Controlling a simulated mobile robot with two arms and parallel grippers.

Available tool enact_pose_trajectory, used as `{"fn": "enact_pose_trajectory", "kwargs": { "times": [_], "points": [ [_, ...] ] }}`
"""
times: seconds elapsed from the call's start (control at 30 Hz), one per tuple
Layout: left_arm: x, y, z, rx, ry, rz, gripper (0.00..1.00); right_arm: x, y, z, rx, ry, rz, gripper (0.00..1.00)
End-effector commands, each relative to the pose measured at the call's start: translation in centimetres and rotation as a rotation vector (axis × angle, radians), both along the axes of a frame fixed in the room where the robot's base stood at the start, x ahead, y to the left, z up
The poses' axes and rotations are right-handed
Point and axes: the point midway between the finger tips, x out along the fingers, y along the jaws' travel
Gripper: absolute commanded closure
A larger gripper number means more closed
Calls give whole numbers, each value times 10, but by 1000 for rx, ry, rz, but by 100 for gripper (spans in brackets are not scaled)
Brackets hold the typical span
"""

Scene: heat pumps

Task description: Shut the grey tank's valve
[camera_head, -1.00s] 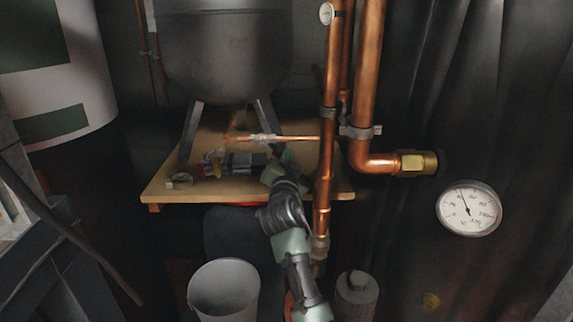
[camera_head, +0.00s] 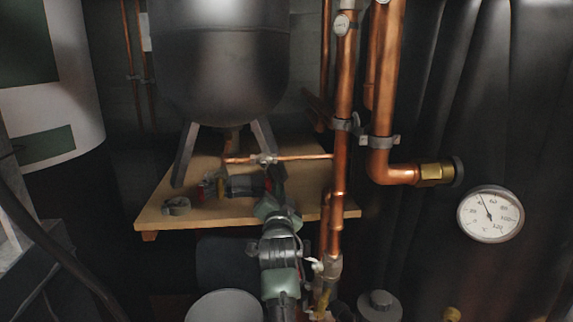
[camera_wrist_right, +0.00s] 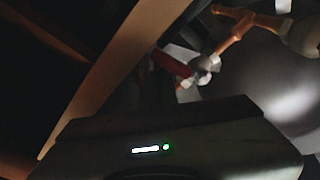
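The grey tank (camera_head: 222,70) stands on splayed legs on a wooden board in the head view. A thin copper pipe runs right from beneath it, with a pale valve body (camera_head: 265,159) on it. In the right wrist view the valve body (camera_wrist_right: 203,68) shows with a red handle (camera_wrist_right: 171,64). In the head view a bit of red shows beside my right gripper (camera_head: 274,175), just below the pipe. The gripper's fingers are dark and partly hidden; whether they touch the handle cannot be told. My left gripper is out of view.
Thick vertical copper pipes (camera_head: 341,120) stand close right of my arm. A dial gauge (camera_head: 490,214) is at the right. A pale bucket (camera_head: 222,308) is below.

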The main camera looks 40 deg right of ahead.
Motion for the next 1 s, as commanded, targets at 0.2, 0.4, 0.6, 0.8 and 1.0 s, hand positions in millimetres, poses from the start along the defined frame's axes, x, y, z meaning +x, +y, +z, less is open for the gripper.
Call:
{"fn": "enact_pose_trajectory", "kwargs": {
  "times": [0.2,0.4,0.6,0.8,1.0],
  "points": [
    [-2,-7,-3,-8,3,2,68,4,5,-7,5,7,3,100],
    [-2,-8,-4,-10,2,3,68,4,6,-7,5,7,3,100],
    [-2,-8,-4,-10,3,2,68,4,6,-7,4,8,3,100],
    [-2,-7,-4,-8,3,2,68,4,6,-7,4,8,3,100],
    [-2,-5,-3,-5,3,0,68,4,6,9,2,3,2,100]
  ]
}}
